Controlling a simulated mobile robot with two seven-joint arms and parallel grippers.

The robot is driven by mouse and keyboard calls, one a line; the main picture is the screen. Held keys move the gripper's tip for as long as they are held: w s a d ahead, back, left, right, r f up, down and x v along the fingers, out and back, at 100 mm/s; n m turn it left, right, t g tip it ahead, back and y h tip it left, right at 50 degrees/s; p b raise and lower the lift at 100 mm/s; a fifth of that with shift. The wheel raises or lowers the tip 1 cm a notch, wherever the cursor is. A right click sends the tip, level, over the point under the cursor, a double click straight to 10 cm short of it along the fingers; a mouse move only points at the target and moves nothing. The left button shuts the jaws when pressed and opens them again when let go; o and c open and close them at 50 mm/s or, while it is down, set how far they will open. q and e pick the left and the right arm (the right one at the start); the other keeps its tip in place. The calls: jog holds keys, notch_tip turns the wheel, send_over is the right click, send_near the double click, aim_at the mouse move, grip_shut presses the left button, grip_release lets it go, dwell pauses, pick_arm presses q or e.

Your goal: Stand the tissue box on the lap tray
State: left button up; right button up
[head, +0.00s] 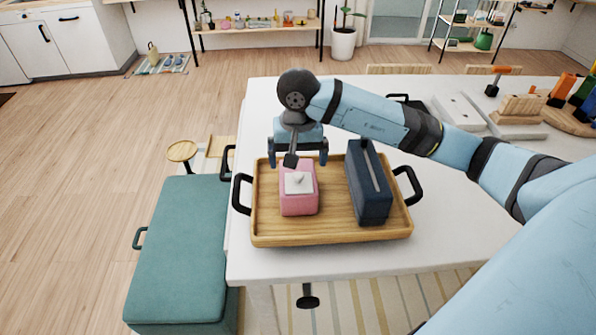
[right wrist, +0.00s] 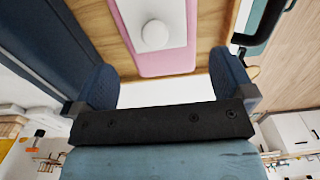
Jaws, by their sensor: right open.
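The pink tissue box (head: 298,203), with a white top and a small white tuft, stands upright on the left half of the wooden lap tray (head: 330,239). My right gripper (head: 297,162) is open at the back end of the box, with one finger out to each side. In the right wrist view the open fingers of my right gripper (right wrist: 166,80) are empty, and the tissue box (right wrist: 165,62) lies beyond them, apart from both fingers. The tray's wooden floor (right wrist: 218,30) shows beside it. My left gripper is not in view.
A dark blue upright box (head: 370,195) stands on the tray's right half. The tray has black side handles and sits on a white table (head: 455,225). White boards and a wooden block are at the back right. A teal bench (head: 178,250) stands left of the table.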

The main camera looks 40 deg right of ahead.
notch_tip(320, 180, up, 7)
jog(key=shift+b, duration=0.35)
jog(key=shift+r, duration=0.1)
dwell(0.3)
